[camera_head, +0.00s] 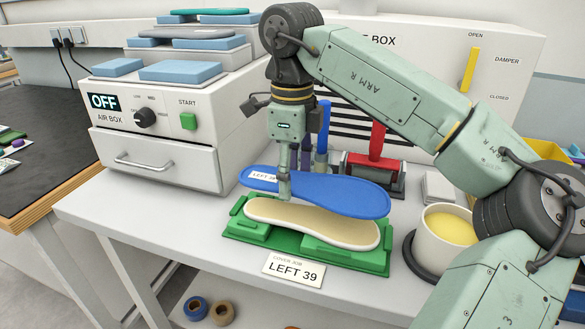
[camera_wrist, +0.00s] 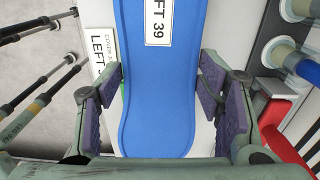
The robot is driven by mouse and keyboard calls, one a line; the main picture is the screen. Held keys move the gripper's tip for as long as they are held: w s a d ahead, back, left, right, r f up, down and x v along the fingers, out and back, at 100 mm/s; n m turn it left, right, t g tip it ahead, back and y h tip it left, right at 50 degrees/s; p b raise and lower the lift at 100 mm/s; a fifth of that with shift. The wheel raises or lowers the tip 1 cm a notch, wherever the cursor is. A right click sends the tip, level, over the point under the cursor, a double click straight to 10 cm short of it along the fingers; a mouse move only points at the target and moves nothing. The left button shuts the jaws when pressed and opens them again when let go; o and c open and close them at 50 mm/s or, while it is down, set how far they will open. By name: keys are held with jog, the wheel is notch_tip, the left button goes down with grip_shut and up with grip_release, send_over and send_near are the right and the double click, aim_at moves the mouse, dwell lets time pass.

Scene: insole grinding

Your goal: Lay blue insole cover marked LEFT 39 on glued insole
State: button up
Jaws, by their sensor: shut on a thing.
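The blue insole cover (camera_head: 333,193) with a white LEFT 39 label is held by my gripper (camera_head: 284,187) near its labelled end, in the head view. It hangs above the cream glued insole (camera_head: 312,224), roughly lined up with it but set a little back. The glued insole lies in a green holder (camera_head: 248,240) on the table. In the wrist view the cover (camera_wrist: 158,95) passes between the fingers of my gripper (camera_wrist: 160,95) and hides the insole beneath. Whether the cover touches the insole anywhere is hard to tell.
A pot of yellow glue (camera_head: 447,229) is at the right and a red-handled roller (camera_head: 375,165) behind. The air box (camera_head: 155,130) stands at the left. The white table (camera_head: 150,235) is clear at front left.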

aim_at(292, 213)
notch_tip(292, 213, down, 5)
jog(key=b, duration=0.3)
jog(key=shift+b, duration=0.3)
jog(key=shift+f, duration=0.55)
jog(key=shift+f, duration=0.35)
dwell(1.7)
jog(key=o, duration=1)
jog(key=shift+o, duration=0.4)
jog(key=shift+o, duration=0.9)
jog(key=shift+r, duration=0.15)
